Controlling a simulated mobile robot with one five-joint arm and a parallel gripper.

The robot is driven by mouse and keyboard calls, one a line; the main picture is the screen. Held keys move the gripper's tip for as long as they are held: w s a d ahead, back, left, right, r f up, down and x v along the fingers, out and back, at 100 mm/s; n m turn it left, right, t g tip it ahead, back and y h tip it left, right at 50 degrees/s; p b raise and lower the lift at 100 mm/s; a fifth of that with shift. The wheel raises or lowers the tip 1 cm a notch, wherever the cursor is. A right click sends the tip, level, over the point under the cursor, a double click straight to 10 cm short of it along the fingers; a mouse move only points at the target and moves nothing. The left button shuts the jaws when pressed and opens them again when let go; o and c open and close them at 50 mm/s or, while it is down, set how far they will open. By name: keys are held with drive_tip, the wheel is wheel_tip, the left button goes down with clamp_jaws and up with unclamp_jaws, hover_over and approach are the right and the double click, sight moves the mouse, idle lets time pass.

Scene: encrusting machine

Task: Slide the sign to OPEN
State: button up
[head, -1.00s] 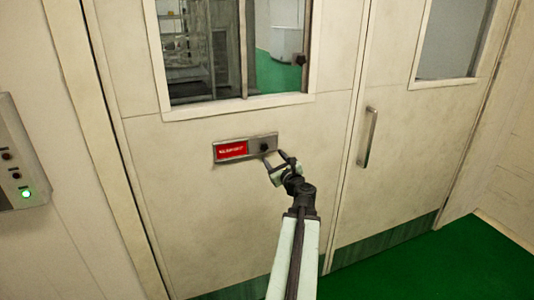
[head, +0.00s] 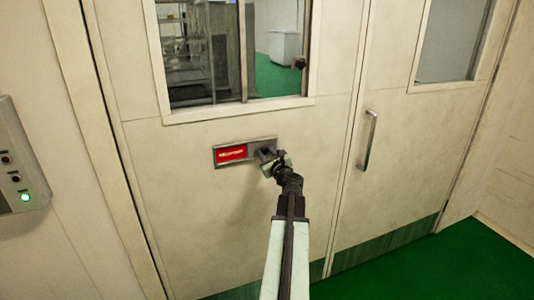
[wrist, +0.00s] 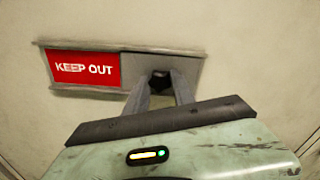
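The sign is a flat grey slider plate (head: 214,157) on the door. Its left part shows a red panel, which reads KEEP OUT in the wrist view (wrist: 84,69). The right part is a plain grey cover (wrist: 134,66) with a small dark knob (wrist: 160,77). My gripper (head: 264,154) is at the right end of the sign. In the wrist view its two fingers (wrist: 161,82) lie on either side of the knob, with the knob between their tips. Whether the fingers press on the knob cannot be told.
A door window (head: 285,70) is above the sign. A vertical door handle (head: 367,140) stands to the right on the other door leaf. A wall box (head: 15,160) with a green light is at the far left. Green floor (head: 400,270) lies at the lower right.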

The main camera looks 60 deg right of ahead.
clamp_jaws()
idle(1.1)
